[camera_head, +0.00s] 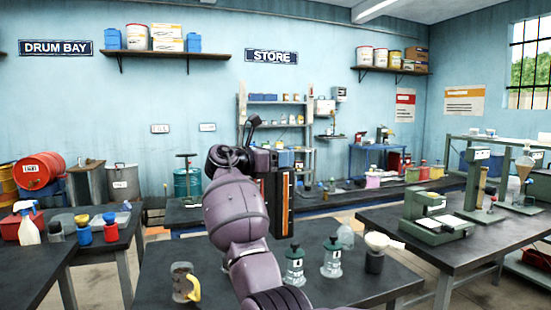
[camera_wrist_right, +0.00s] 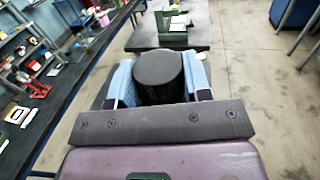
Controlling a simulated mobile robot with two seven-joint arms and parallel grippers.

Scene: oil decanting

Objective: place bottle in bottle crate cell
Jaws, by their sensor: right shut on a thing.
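My right gripper (camera_wrist_right: 160,80) shows in the right wrist view with its two blue-padded fingers on either side of a dark round-topped object, which I take to be the bottle (camera_wrist_right: 159,66). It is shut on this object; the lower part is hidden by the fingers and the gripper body. In the head view my purple right arm rises through the middle, and its dark wrist end hides what is held. My left gripper is in neither view. I cannot make out a bottle crate or its cells for certain.
Another table (camera_head: 440,255) holds green apparatus.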

